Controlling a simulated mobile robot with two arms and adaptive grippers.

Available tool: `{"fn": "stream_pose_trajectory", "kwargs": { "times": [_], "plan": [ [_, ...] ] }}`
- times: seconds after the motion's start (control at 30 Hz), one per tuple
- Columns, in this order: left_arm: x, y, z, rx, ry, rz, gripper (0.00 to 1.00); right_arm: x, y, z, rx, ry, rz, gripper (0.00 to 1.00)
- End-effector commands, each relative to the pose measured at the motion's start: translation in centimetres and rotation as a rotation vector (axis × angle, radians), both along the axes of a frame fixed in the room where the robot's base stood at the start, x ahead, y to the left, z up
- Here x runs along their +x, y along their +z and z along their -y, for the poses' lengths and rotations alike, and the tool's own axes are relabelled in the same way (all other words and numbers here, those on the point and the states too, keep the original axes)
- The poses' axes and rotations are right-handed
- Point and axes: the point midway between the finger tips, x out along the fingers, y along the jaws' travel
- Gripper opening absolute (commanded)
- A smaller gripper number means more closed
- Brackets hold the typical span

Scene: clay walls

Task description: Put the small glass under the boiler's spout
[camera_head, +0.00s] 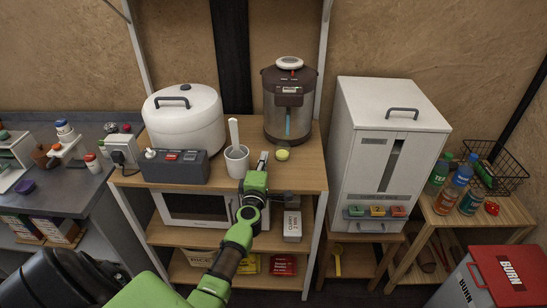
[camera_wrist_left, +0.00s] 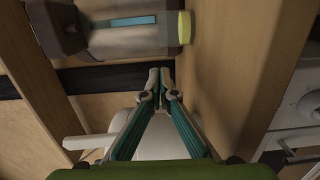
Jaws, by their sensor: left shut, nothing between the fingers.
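The boiler (camera_head: 290,105), brown with a clear front and a blue level strip, stands upright at the back right of the wooden shelf top. It lies sideways in the left wrist view (camera_wrist_left: 120,40). A small round yellow-green thing (camera_head: 282,155) sits in front of its base, also seen in the left wrist view (camera_wrist_left: 185,27); I cannot tell whether it is the small glass. No other clear glass shows. My left gripper (camera_head: 263,156) is shut and empty, between that thing and a white mug. Its fingertips touch each other in the left wrist view (camera_wrist_left: 160,76). My right gripper is out of view.
The white mug (camera_head: 237,162) holds a white handle-like tool. A white rice cooker (camera_head: 186,123) and a dark switch box (camera_head: 172,167) stand left of it. A tall white machine (camera_head: 385,145) stands right of the shelf. Bare wood (camera_head: 308,168) shows at the shelf top's right.

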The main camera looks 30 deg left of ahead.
Motion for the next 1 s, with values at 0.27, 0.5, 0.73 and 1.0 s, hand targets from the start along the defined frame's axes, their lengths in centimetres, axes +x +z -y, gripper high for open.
{"fn": "stream_pose_trajectory", "kwargs": {
  "times": [0.27, 0.5, 0.73, 1.0],
  "plan": [
    [3.0, -0.1, 1.4, -0.001, -0.004, 0.000, 0.00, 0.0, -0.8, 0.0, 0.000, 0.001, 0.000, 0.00],
    [3.3, -0.1, 1.5, -0.001, -0.003, 0.000, 0.00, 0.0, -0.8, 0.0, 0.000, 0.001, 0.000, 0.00],
    [3.6, -0.1, 1.6, -0.002, -0.004, 0.000, 0.00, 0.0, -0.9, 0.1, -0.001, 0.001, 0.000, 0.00],
    [5.7, -0.1, 2.3, -0.001, -0.003, 0.000, 0.00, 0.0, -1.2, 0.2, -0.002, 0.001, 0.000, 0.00]
  ]
}}
